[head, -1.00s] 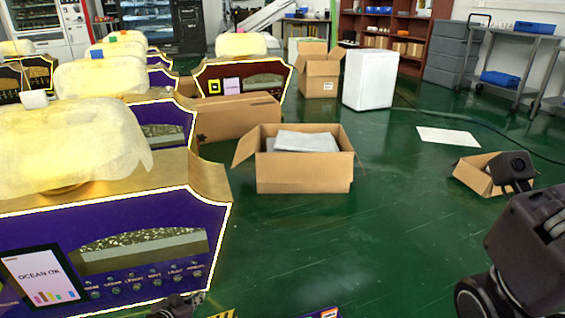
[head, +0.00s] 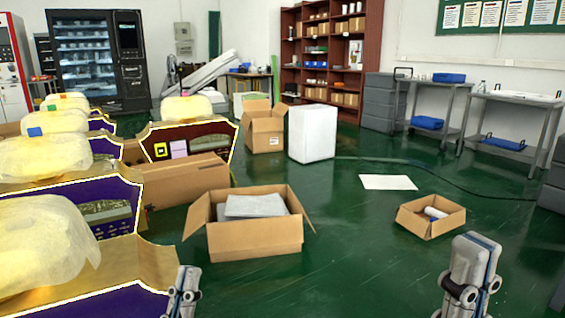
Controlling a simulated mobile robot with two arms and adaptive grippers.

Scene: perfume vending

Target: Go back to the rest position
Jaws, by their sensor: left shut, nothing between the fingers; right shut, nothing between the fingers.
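My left gripper (head: 186,275) shows at the bottom of the head view, left of centre. It points up, is shut and holds nothing. It is in front of the nearest purple and gold perfume machine (head: 110,302). My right gripper (head: 474,247) shows at the bottom right, also pointing up, shut and empty, over the green floor. The rest of both arms is outside the picture.
An open cardboard box (head: 255,240) with grey sheets stands ahead on the floor. A small open box (head: 430,219) holds a white roll. A white box (head: 311,133) stands farther back. Wrapped machines line the left. Green floor (head: 350,260) between the grippers is clear.

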